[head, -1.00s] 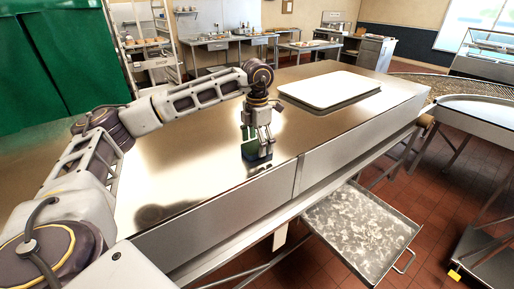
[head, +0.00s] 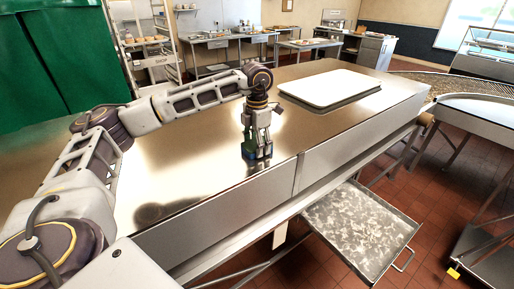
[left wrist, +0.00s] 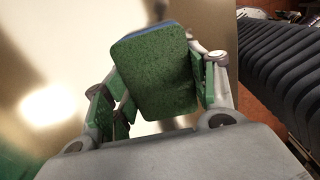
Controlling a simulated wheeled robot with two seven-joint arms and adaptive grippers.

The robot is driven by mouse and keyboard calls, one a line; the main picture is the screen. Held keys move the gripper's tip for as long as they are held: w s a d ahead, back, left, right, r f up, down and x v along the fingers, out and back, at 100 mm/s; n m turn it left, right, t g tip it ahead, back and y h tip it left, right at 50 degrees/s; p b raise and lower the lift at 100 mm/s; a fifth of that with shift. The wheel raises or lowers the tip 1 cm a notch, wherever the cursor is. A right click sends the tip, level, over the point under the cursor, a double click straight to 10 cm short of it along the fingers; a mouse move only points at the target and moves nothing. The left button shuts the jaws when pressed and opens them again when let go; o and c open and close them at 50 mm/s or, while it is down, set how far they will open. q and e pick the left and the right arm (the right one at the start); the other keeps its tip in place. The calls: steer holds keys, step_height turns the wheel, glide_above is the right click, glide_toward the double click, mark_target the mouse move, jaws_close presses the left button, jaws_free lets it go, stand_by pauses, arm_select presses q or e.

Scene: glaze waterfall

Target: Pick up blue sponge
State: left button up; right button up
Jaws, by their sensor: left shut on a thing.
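The blue sponge (head: 249,151) is at the tip of my left gripper (head: 257,150), low over the steel table near its front edge. In the left wrist view the sponge (left wrist: 158,75) shows a green face, with a blue strip along its far edge. The fingers of my left gripper (left wrist: 155,92) stand on both sides of the sponge and are shut on it. I cannot tell whether the sponge still touches the table. My right gripper is not in view.
The steel table (head: 195,165) is mostly bare around the gripper. A white tray (head: 328,88) lies on it at the back right. A metal pan (head: 360,228) sits lower, in front of the table. A wheeled rack (head: 146,45) stands behind.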

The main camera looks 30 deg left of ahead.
arm_select(q)
steer(key=shift+r, duration=0.1)
step_height(320, 180, up, 9)
steer(key=shift+f+b, duration=0.2)
steer(key=shift+b, duration=0.3)
steer(key=shift+r, duration=0.65)
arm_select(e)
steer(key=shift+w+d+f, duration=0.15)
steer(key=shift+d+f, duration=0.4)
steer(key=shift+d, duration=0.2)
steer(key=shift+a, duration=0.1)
